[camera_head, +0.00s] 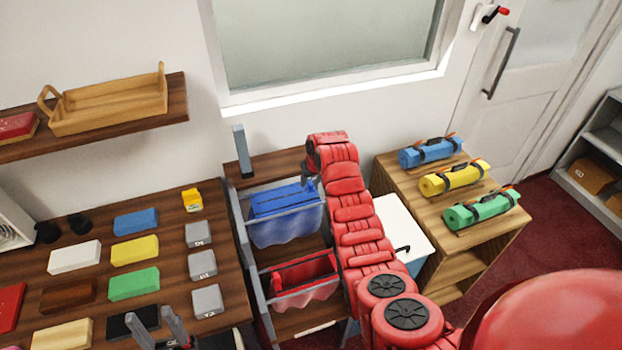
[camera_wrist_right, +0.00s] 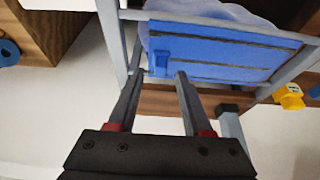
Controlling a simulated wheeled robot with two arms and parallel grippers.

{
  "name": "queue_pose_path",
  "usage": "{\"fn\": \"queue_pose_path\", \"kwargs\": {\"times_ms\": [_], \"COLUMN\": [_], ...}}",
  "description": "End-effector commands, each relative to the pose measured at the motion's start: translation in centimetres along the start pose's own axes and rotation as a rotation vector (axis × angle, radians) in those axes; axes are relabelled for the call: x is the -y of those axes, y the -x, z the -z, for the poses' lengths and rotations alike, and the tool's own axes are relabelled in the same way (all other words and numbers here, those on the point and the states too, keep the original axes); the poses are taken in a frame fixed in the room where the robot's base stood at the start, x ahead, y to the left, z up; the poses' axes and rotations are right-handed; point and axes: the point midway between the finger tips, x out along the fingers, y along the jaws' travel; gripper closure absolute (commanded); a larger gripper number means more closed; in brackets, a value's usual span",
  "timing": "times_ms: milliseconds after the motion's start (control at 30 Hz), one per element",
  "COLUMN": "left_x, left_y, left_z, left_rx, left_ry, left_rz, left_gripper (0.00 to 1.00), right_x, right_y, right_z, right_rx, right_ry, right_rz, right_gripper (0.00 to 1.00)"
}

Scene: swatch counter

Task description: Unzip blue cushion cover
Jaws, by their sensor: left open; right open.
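The blue cushion cover (camera_head: 283,200) sits in a hanging bin of a grey-railed rack in the head view. In the right wrist view the blue cover (camera_wrist_right: 230,52) shows dark lines along its top and a small raised blue tab (camera_wrist_right: 161,59) near one end. My right gripper (camera_wrist_right: 156,76) is open and empty, its fingertips close to that tab. I cannot tell whether they touch it. In the head view the right arm hides most of this gripper. My left gripper (camera_head: 157,322) is open and empty at the bottom edge, over the table on the left.
A red cover (camera_head: 303,271) hangs in a bin nearer to me. The table at left bears several coloured blocks, grey blocks (camera_head: 207,300) and a yellow item (camera_head: 192,200). At right a wooden cabinet (camera_head: 400,180) carries blue, yellow and green rolls. A wall shelf holds a wooden tray (camera_head: 110,108).

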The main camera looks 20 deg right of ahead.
Motion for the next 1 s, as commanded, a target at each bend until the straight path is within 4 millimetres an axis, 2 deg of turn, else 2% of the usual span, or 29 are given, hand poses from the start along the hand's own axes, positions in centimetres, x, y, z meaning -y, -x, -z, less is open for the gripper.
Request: {"fn": "queue_pose_path", "kwargs": {"times_ms": [200, 533, 567, 800, 833, 1000], "left_x": [0.0, 0.0, 0.0, 0.0, 0.0, 0.0], "left_y": [-0.5, -0.5, -0.5, -0.5, -0.5, -0.5], "left_z": [0.1, 0.1, 0.1, 0.1, 0.1, 0.1], "left_rx": [0.000, 0.000, 0.000, 0.000, 0.000, 0.000], "left_ry": [0.000, 0.000, 0.000, 0.000, 0.000, 0.000], "left_rz": [0.000, 0.000, 0.000, 0.000, 0.000, 0.000], "left_gripper": [0.50, 0.50, 0.50, 0.50, 0.50, 0.50], "right_x": [0.1, 0.0, 0.0, 0.0, 0.0, 0.0], "right_y": [-1.1, -1.4, -1.4, -1.3, -1.3, -1.3], "right_z": [-0.1, -0.1, -0.1, -0.1, -0.1, -0.1], "right_rx": [0.002, -0.001, -0.001, -0.001, -0.001, -0.001], "right_ry": [0.000, 0.001, 0.000, 0.000, 0.000, 0.000], "right_rz": [0.000, -0.001, -0.001, -0.001, -0.001, -0.001], "right_gripper": [0.50, 0.50, 0.54, 0.97, 1.00, 1.00]}}
